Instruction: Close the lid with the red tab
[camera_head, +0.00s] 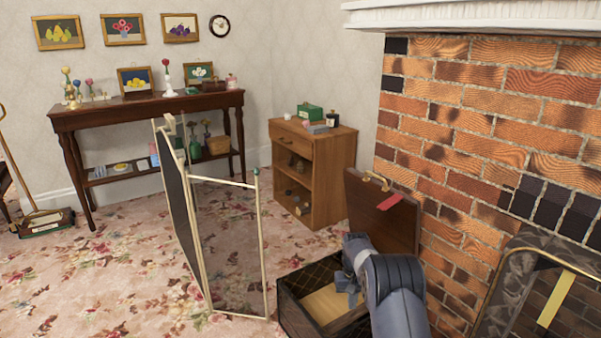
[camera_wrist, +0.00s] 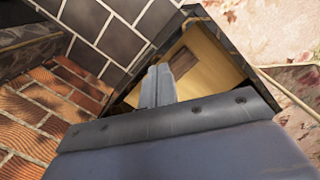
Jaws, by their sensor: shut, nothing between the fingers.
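A dark box (camera_head: 296,314) with a pale tan inside stands on the floor by the brick fireplace. Its brown lid (camera_head: 352,204) is up, leaning back near the bricks, with a red tab (camera_head: 389,202) and a brass-coloured handle at its top edge. My gripper (camera_head: 347,288) is over the box opening, in front of the lid and apart from the red tab. In the wrist view my gripper (camera_wrist: 157,84) is shut and empty, with the box's tan inside (camera_wrist: 207,58) beyond it. My arm hides the box's right part. The lid cannot be made out for sure in the wrist view.
A folding dark screen (camera_head: 228,240) stands left of the box. A wooden cabinet (camera_head: 336,170) is behind it. The brick wall (camera_head: 480,140) and an arched fireplace screen (camera_head: 520,290) bound the right. Floral carpet (camera_head: 110,280) is open at the left.

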